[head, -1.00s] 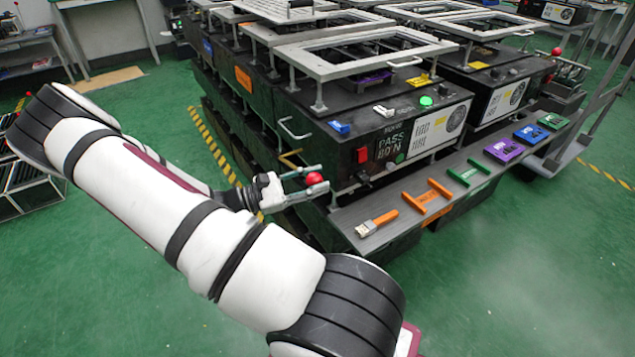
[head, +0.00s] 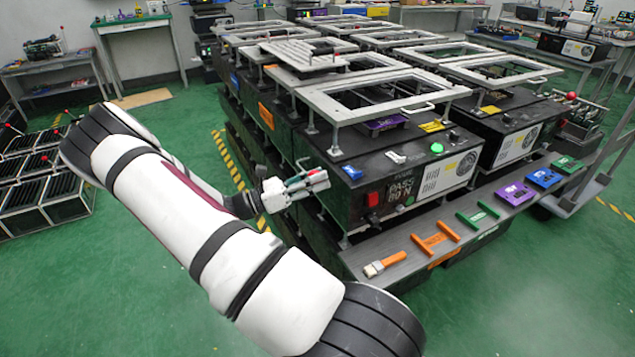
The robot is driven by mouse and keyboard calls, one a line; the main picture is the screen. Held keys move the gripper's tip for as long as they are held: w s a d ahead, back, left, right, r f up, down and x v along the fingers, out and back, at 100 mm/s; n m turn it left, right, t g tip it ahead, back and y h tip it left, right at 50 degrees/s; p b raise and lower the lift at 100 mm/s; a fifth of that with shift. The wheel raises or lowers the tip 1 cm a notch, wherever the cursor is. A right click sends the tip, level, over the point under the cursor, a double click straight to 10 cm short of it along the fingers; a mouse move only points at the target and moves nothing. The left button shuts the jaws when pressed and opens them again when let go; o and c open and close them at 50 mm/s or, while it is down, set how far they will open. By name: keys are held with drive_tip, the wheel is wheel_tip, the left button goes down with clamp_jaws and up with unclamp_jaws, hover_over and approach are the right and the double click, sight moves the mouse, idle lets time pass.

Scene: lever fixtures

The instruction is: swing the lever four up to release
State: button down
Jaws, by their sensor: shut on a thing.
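My gripper (head: 308,183) is at the left front corner of the black box unit (head: 400,195), at about the height of its front panel. Its fingers are shut close together on the lever's red ball knob, which the fingers now almost wholly hide. The lever's shaft and pivot cannot be made out behind the gripper and the box corner. No label with a lever number is readable here.
A grey shelf (head: 400,260) along the box front holds a brush (head: 384,264), orange (head: 436,238) and green (head: 478,214) handles, and purple (head: 515,193) and blue (head: 544,177) parts. Metal frames (head: 375,105) stand on top. Another red-knobbed lever (head: 571,96) is at the right.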

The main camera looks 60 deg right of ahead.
drive_tip(key=shift+w, duration=0.15)
drive_tip(key=c, duration=1.1)
unclamp_jaws()
drive_tip(key=shift+d, duration=0.1)
drive_tip(key=v, duration=1.2)
